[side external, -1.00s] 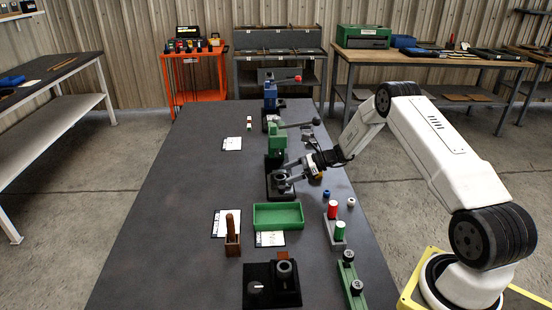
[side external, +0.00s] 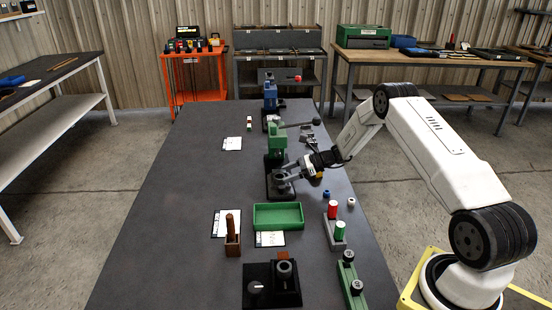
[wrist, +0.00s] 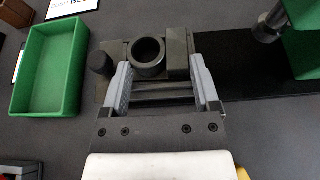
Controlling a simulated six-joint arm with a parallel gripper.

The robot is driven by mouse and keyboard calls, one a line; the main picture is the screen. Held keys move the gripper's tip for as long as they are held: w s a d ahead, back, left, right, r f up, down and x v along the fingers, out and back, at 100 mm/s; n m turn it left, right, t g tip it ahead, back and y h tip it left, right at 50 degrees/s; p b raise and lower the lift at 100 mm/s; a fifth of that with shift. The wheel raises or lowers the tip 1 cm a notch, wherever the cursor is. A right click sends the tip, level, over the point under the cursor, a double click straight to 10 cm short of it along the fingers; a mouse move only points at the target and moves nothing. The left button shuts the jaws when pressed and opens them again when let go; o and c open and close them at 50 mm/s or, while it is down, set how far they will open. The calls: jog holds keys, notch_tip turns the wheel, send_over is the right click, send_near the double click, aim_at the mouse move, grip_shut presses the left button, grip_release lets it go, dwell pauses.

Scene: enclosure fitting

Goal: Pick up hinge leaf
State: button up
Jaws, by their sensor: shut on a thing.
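My gripper (wrist: 163,90) has its two grey fingers closed on the sides of a dark grey part (wrist: 165,88), which looks like the hinge leaf. The part lies low at a dark fixture with an upright round ring (wrist: 149,57) just beyond the fingers. I cannot tell whether the part is clear of its support. In the side external view my gripper (side external: 284,179) is down at the black base in front of the green press (side external: 277,142). The held part is too small to make out there.
A green tray (wrist: 50,68) stands left of my gripper in the wrist view; it also shows in the side view (side external: 278,226). The table's left side is mostly clear.

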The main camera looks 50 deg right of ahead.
jog(key=shift+r, duration=0.2)
jog(key=shift+r, duration=0.9)
grip_shut()
jog(key=s+a+r, duration=0.4)
jog(key=s+r, duration=0.6)
jog(key=s, duration=0.3)
jog(key=shift+s+r, duration=0.2)
jog(key=shift+r, duration=0.2)
jog(key=shift+w+a, duration=0.1)
jog(key=shift+a, duration=0.1)
jog(key=w+a+m+t+h, duration=0.2)
jog(key=a+m+h, duration=0.1)
jog(key=a, duration=1.3)
jog(key=shift+w+f, duration=0.4)
